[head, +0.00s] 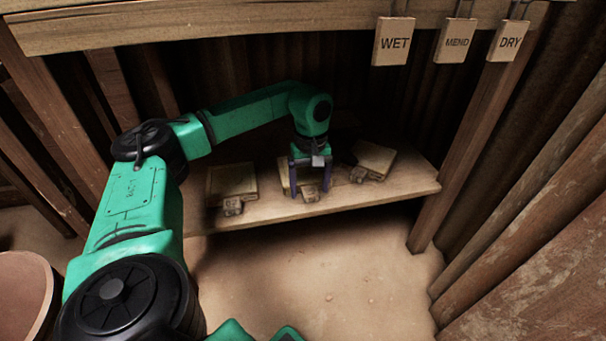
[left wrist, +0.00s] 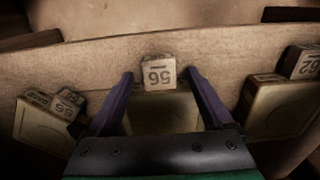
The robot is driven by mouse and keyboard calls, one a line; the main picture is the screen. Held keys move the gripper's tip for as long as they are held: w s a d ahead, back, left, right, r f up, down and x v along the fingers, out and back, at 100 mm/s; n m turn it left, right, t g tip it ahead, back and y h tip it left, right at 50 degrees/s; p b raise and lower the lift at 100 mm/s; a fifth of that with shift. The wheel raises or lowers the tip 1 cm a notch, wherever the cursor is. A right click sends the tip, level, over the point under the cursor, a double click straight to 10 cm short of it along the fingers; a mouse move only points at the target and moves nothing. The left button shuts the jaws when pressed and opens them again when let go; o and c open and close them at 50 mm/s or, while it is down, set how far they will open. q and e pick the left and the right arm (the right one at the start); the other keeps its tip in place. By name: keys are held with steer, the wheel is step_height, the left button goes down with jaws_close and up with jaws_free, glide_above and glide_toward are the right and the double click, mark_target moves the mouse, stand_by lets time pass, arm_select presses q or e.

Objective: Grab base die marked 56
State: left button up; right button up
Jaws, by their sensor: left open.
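The die marked 56 (left wrist: 158,74) is a flat wooden plate with a small block at its front, and the block's number reads upside down in the left wrist view. In the head view its block (head: 311,194) is at the middle of the low shelf. My left gripper (head: 310,190) points down over it. In the left wrist view the open fingers (left wrist: 160,76) stand to either side of the block, with gaps, and the plate (left wrist: 160,112) shows between them, partly hidden by the gripper body. My right gripper is not in view.
Other dies lie on the shelf (head: 400,188): one to the left (head: 232,183), one to the right (head: 375,158). In the left wrist view, one (left wrist: 45,118) looks marked 55; the other's number (left wrist: 305,63) is unclear. WET, MEND and DRY tags hang above. Wooden posts flank the shelf.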

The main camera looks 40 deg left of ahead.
arm_select(q)
steer(key=shift+f, duration=0.3)
jaws_close()
stand_by(1.2)
